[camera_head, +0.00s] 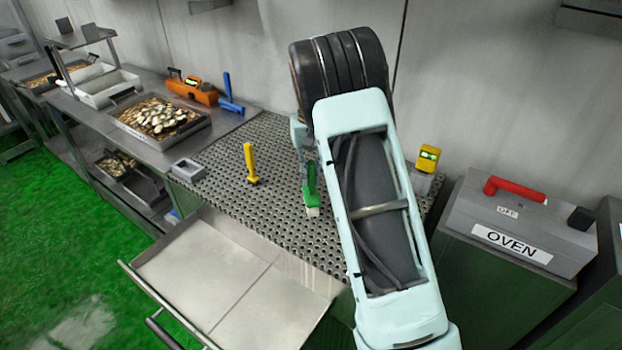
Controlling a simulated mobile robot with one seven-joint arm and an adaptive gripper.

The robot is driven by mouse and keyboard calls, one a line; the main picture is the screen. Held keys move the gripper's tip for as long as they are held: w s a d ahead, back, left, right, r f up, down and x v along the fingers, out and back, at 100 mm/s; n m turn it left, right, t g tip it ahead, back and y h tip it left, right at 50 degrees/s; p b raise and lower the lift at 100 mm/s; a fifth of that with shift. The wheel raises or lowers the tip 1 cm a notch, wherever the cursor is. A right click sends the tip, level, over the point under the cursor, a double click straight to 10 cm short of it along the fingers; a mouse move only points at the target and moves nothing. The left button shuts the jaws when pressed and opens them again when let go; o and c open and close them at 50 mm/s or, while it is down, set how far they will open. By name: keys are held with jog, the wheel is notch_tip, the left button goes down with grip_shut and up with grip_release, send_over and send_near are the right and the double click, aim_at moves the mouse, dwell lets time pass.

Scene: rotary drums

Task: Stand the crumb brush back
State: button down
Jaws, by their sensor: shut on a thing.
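A green brush (311,197) with pale bristles at its lower end hangs upright, handle up, at the perforated metal counter. My gripper (309,173) is at the top of its handle and is shut on it, partly hidden behind my arm. I cannot tell whether the bristles touch the counter. A yellow-handled brush (250,163) stands upright to the left on the counter. A blue-handled brush (230,95) stands farther back, near the wall. Which of these is the crumb brush is not marked in this view.
A small grey open box (187,170) sits at the counter's left. An open drawer (231,281) juts out in front. A yellow device (428,158) and a grey OVEN box (519,228) with a red handle are at right. A food tray (160,117) is at left.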

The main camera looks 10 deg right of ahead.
jog(key=shift+f, duration=0.95)
jog(key=c, duration=1.9)
grip_release()
notch_tip(320, 180, up, 12)
jog(key=shift+r+b, duration=0.15)
jog(key=shift+b, duration=0.25)
